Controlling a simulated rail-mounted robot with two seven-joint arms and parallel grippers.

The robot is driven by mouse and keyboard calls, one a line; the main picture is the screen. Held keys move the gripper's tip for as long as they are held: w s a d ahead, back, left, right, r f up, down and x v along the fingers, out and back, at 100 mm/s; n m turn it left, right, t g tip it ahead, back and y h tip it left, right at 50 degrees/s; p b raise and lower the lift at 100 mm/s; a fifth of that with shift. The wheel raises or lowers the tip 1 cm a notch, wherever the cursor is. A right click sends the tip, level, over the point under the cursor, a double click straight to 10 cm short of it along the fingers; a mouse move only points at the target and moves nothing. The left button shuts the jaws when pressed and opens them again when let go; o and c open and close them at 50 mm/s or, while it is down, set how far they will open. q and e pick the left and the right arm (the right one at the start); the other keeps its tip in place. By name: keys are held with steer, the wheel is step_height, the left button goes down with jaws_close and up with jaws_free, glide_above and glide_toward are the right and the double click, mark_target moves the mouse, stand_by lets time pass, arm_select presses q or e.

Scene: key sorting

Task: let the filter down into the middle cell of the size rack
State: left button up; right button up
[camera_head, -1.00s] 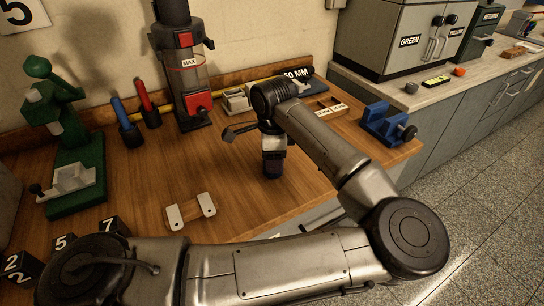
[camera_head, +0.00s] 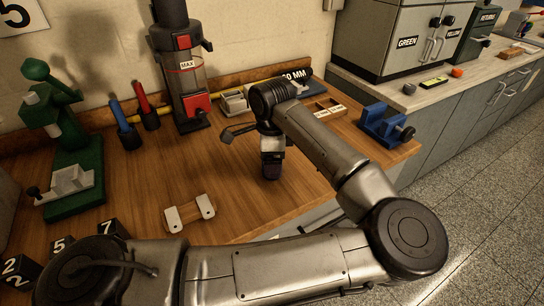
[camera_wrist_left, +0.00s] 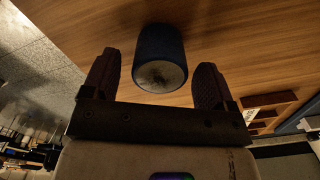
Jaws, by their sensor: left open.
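A dark blue cylinder with a greyish round end, which I take to be the filter (camera_wrist_left: 160,58), shows in the left wrist view over the bare wood. It lies between the two spread fingers of my left gripper (camera_wrist_left: 153,80), with a gap on each side. In the head view my left gripper (camera_head: 271,168) points down low over the middle of the bench; I cannot make out the filter there. The size rack (camera_head: 328,102), a shallow wooden tray with pale labels, stands behind and right of the gripper, partly hidden by my arm. Its edge shows in the left wrist view (camera_wrist_left: 270,107).
A blue vise (camera_head: 386,123) stands at the bench's right end. A white two-ended piece (camera_head: 190,213) lies in front left of the gripper. A green press (camera_head: 75,180) and a grey-red machine (camera_head: 182,80) stand left and behind. Wood around the gripper is clear.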

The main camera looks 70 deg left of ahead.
arm_select(q)
step_height(320, 180, up, 11)
steer(key=shift+p, duration=0.3)
steer(key=shift+o, duration=0.5)
steer(key=shift+r, duration=0.5)
